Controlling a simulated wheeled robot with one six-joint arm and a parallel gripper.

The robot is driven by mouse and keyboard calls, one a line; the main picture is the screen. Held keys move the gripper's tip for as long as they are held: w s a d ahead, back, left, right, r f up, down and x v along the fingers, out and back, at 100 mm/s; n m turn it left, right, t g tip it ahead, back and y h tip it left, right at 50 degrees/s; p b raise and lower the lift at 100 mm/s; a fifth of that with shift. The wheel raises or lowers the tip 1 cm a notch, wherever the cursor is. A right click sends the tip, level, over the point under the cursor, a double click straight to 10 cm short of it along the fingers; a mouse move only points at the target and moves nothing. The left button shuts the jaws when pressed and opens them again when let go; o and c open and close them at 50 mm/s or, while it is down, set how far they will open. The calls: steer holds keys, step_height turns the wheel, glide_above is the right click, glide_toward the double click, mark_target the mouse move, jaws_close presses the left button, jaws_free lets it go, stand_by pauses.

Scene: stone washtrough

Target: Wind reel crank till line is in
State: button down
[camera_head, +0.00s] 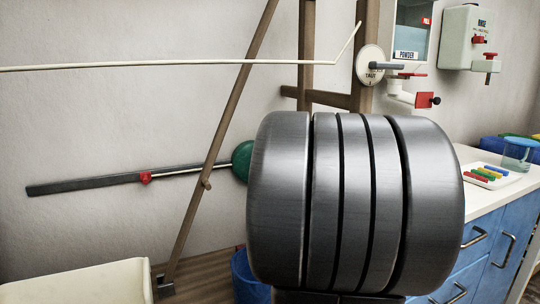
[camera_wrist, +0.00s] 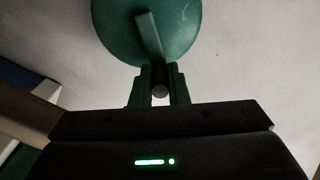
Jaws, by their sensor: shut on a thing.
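The green reel (camera_head: 242,161) shows at the left edge of my large grey arm, which hides most of it. In the wrist view the reel's round green face (camera_wrist: 112,25) fills the top, with a crank arm (camera_wrist: 150,36) slanting across it. My gripper (camera_wrist: 159,88) is shut on the dark crank handle (camera_wrist: 160,78), one finger on each side. The head view does not show my gripper. A cream line (camera_head: 180,65) runs from the left edge to a bend, then slants up toward the wooden frame. A round dial marked TAUT (camera_head: 370,62) has a grey pointer.
A slanted wooden post (camera_head: 225,125) stands left of my arm. A grey bar (camera_head: 85,185) with a red marker (camera_head: 146,177) extends left from the reel. A cream trough (camera_head: 75,285) lies bottom left. Blue cabinets (camera_head: 485,255) stand right, with a tray (camera_head: 490,178) on top.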

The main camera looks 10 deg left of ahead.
stand_by(0.3)
steer(key=c, duration=1.4)
jaws_free()
steer(key=v, duration=1.3)
steer(key=shift+s+d+p, duration=0.3)
steer(key=shift+p, duration=0.1)
